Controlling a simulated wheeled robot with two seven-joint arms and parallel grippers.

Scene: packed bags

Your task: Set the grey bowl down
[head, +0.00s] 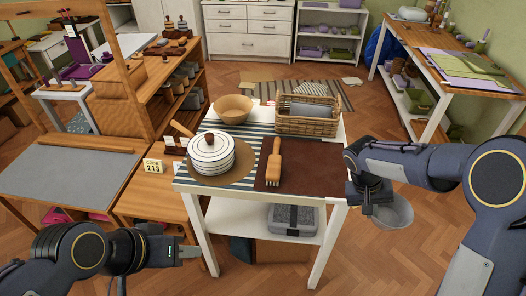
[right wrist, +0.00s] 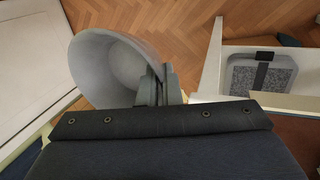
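The grey bowl (head: 396,211) hangs beside the right edge of the small white table (head: 338,240), off the tabletop and above the wooden floor. My right gripper (head: 374,208) is shut on its rim. In the right wrist view the bowl (right wrist: 108,68) is tilted, its hollow side showing, with the gripper fingers (right wrist: 158,85) on its right wall. My left gripper (head: 190,252) is in front of the table at the lower left, apart from everything; its finger gap is not clear.
The tabletop holds a striped lidded pot (head: 210,152), a wooden bowl (head: 234,108), a wicker basket (head: 307,120) and a wooden fork-like tool (head: 274,165) on a brown mat (head: 312,170). A grey case (head: 291,218) is on the lower shelf. The brown mat's right part is bare.

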